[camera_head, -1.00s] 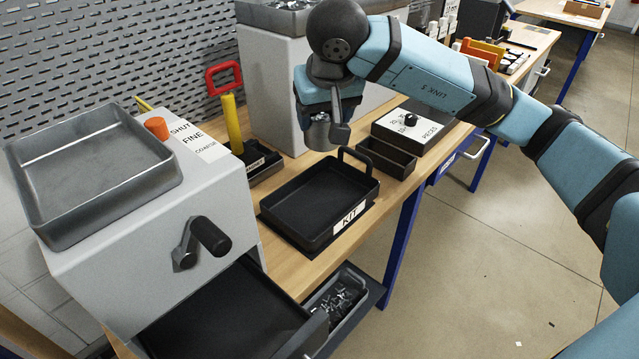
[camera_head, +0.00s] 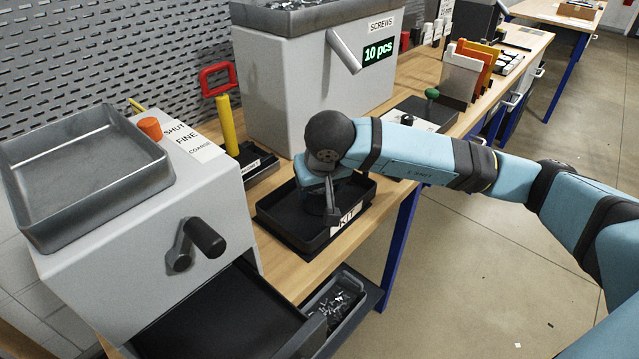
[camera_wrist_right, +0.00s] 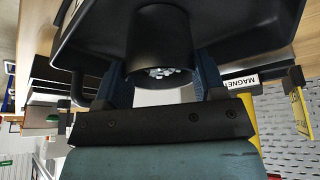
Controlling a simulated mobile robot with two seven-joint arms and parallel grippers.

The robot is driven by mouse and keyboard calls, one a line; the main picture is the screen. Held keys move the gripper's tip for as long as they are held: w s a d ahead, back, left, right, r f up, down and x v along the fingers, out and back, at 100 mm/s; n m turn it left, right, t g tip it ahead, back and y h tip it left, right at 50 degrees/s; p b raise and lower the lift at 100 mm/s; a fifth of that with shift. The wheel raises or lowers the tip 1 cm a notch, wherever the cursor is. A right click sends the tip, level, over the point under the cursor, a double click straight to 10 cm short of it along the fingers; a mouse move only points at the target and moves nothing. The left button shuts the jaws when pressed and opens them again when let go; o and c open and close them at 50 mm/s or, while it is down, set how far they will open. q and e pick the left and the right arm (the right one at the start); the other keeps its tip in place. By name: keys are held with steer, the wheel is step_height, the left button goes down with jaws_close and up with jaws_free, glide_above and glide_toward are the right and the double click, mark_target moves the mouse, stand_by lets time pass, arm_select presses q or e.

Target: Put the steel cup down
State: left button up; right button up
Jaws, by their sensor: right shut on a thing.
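The steel cup (camera_wrist_right: 160,42) looks dark in the right wrist view, with a heap of small shiny pieces showing in its mouth. My right gripper (camera_wrist_right: 163,78) is shut on it, one finger on each side. In the head view my right gripper (camera_head: 328,195) is down inside the black tray labelled KIT (camera_head: 290,235), and it mostly hides the cup. The tray also shows behind the cup in the wrist view (camera_wrist_right: 270,25). I cannot tell whether the cup's base touches the tray floor. My left gripper is not in view.
A grey machine with a crank (camera_head: 205,238) stands left of the tray. A screw dispenser (camera_head: 300,85) reading 10 pcs stands behind. A yellow post with a red handle (camera_head: 228,120) rises between them. A drawer bin of metal pieces (camera_head: 338,300) is open below the table's front edge.

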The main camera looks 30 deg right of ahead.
steer(key=shift+f+b, duration=0.15)
steer(key=shift+b, duration=0.15)
steer(key=o, duration=0.9)
steer(key=shift+o, duration=0.2)
steer(key=shift+r+p, duration=0.3)
steer(key=shift+p, duration=0.05)
steer(key=shift+s+r, duration=0.1)
steer(key=shift+r, duration=0.25)
steer(key=v, duration=1.1)
steer(key=shift+p, duration=0.3)
